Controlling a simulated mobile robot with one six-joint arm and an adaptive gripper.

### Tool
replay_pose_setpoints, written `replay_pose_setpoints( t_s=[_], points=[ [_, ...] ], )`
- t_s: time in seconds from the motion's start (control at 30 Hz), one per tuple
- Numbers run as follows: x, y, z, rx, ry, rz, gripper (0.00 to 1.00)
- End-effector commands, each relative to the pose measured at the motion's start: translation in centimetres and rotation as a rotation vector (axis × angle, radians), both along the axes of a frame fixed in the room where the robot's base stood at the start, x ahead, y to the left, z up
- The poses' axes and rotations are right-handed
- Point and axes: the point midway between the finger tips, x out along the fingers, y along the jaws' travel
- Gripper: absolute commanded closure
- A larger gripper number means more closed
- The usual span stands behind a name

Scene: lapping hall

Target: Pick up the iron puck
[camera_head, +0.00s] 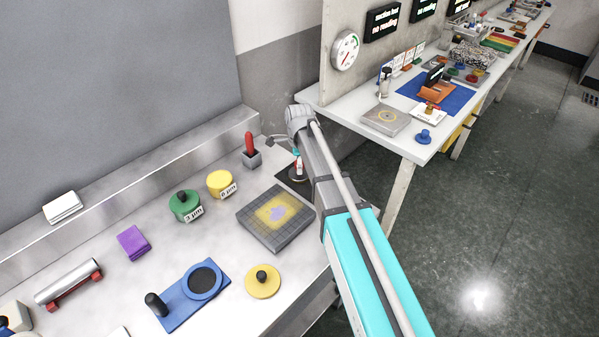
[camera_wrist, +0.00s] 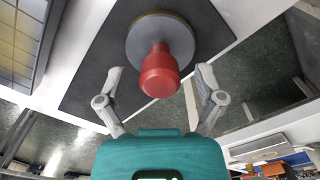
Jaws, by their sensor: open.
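The iron puck appears to be the grey disc (camera_wrist: 172,38) with a thin yellowish rim and a red knob in the wrist view. It stands on a dark mat (camera_wrist: 95,70). In the head view the puck (camera_head: 297,176) is small and partly hidden by my arm, at the bench's right end. My gripper (camera_wrist: 160,82) is open, with one finger on each side of the red knob in the picture. Neither finger visibly touches it. In the head view my gripper (camera_head: 284,143) is above the mat, partly hidden behind my wrist.
A grey gridded plate (camera_head: 275,238) with a yellow patch lies left of the puck. A second bench (camera_head: 360,142) is beyond, across a gap.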

Motion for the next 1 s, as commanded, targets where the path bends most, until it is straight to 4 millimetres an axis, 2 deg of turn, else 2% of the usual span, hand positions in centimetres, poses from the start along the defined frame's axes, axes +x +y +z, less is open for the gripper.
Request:
replay_pose_setpoints(
  t_s=[0.07,0.53,1.0],
  points=[
    [0.0,0.0,0.0,0.0,0.0,0.0,0.13],
    [-0.01,0.0,-0.01,0.0,0.0,0.0,1.0],
    [-0.01,0.01,0.24,0.0,0.0,0.0,1.0]
  ],
)
